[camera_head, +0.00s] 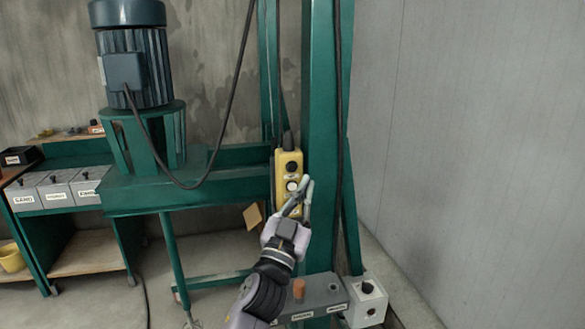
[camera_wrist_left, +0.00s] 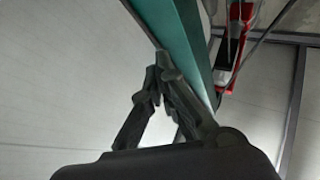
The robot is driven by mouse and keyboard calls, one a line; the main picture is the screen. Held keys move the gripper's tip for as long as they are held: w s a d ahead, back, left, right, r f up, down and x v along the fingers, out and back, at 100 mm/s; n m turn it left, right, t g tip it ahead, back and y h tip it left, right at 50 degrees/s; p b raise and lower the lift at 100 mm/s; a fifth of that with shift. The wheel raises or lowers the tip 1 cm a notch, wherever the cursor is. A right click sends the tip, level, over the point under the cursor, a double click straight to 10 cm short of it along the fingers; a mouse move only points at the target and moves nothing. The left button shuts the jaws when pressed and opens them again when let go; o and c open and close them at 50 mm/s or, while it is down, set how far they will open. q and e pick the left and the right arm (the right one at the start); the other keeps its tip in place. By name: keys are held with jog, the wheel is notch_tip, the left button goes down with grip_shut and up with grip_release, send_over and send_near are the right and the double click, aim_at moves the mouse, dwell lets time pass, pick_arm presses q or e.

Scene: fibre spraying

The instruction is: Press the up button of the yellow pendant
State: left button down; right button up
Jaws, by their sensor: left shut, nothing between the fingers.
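The yellow pendant (camera_head: 289,174) hangs upright against the green column in the head view. It has a black button (camera_head: 292,166) near the top and a white button (camera_head: 292,186) below it. Its lower part is partly hidden behind my left gripper (camera_head: 307,186). The gripper's fingertips are beside the white button in the picture, below the black one; I cannot tell whether they touch the pendant. In the left wrist view the fingers (camera_wrist_left: 158,75) are closed together and empty, next to the green column. The pendant cannot be made out there. My right gripper is not in view.
A green column (camera_head: 322,130) stands right behind the pendant. A dark motor (camera_head: 135,60) on a green frame stands to the left, with a hanging cable. Grey boxes (camera_head: 318,295) sit low in front of the column. The right wall is bare.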

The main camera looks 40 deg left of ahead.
aim_at(292, 167)
pick_arm(q)
jog(key=shift+w+a, duration=0.1)
jog(key=shift+w+a+b, duration=0.25)
jog(key=shift+w+a, duration=1.15)
jog(key=shift+a, duration=0.25)
jog(key=shift+w+a+b, duration=0.2)
jog(key=shift+w+a, duration=1.15)
jog(key=shift+a, duration=0.25)
jog(key=shift+w+a, duration=0.1)
jog(key=shift+w+a, duration=0.2)
